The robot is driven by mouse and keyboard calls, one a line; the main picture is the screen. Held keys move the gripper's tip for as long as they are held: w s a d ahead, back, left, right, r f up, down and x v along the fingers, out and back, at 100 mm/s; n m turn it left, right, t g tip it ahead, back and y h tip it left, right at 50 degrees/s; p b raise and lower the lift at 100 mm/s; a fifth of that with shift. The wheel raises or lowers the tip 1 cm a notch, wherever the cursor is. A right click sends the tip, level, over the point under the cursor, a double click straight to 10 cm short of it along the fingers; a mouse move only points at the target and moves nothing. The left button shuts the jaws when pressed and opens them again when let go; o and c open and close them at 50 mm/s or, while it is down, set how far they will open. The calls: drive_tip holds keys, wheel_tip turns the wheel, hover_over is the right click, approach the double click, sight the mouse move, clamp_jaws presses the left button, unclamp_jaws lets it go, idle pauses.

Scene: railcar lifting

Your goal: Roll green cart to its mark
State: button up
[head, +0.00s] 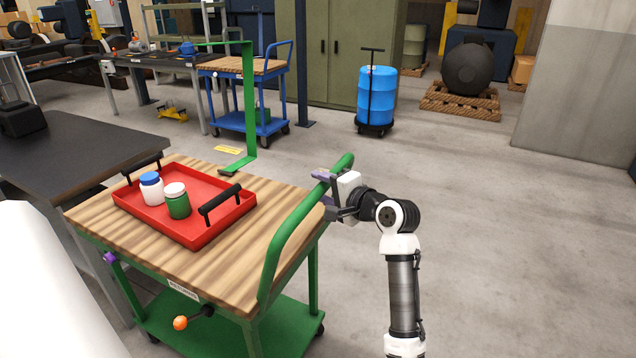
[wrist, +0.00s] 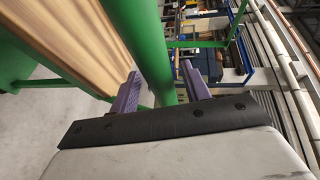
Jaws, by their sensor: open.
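The green cart (head: 190,262) stands in front of me, with a wooden top and a green push handle (head: 292,232) on its right side. A red tray (head: 205,226) on the top holds a blue-lidded white jar (head: 152,190) and a white-lidded green jar (head: 177,203). My gripper (head: 328,187) is at the far part of the handle. In the wrist view the handle bar (wrist: 140,45) passes between the two open purple fingers (wrist: 160,88), with gaps showing. An orange-knobbed lever (head: 182,322) sticks out at the cart's front. I cannot make out the cart's mark for certain.
A dark table (head: 80,150) stands close to the cart's left. A blue cart (head: 245,85) with a wooden top stands farther back. A small yellow floor label (head: 228,150) lies before it. A blue drum (head: 376,95) stands behind right. The floor to the right is clear.

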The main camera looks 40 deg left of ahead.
drive_tip(key=shift+x, duration=1.15)
clamp_jaws()
